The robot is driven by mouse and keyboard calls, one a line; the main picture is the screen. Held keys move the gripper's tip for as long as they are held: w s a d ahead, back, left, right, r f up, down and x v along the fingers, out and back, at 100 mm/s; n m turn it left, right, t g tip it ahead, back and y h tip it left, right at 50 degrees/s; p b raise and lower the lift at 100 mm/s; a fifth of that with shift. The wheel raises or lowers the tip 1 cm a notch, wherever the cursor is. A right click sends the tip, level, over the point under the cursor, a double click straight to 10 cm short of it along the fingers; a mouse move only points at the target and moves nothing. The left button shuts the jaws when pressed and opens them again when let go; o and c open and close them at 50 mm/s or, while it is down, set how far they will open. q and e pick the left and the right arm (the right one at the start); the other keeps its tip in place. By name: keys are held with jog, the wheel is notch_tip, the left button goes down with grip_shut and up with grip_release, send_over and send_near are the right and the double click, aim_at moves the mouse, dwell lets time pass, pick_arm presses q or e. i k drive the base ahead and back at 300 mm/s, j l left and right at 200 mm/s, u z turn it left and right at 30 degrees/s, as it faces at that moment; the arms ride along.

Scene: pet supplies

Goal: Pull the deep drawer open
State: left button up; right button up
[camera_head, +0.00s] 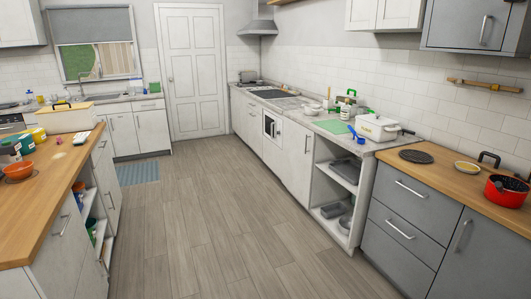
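Grey drawers stand under the wooden counter at the right. An upper drawer (418,202) and a lower drawer (393,240) each have a silver bar handle, and both look closed. Another grey front lies below them, cut off by the bottom edge of the picture. The island at the left has white fronts with bar handles, one of them near its front end (48,248); they also look closed. I cannot tell which of these is the deep drawer. Neither of my grippers is in view.
The wooden floor (210,215) between island and right counter is clear. An open shelf unit (318,190) adjoins the grey drawers. A red pot (505,192), a yellow dish (467,168) and a black trivet (415,156) sit on the right counter. An orange bowl (18,171) is on the island.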

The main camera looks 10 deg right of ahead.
aim_at(436, 214)
jog(key=i+j+z, duration=0.1)
jog(key=i, duration=0.35)
jog(key=i+j+z, duration=0.15)
jog(key=i, duration=0.35)
jog(key=i+j+z, duration=0.1)
jog(key=i, duration=0.35)
jog(key=i+l+z, duration=0.15)
jog(key=i+z, duration=0.15)
jog(key=z, duration=0.15)
jog(key=i+z, duration=0.35)
jog(key=z, duration=0.15)
jog(key=i+z, duration=0.45)
jog(key=i+l, duration=0.1)
jog(key=i, duration=0.35)
jog(key=i+l+z, duration=0.1)
jog(key=i, duration=0.35)
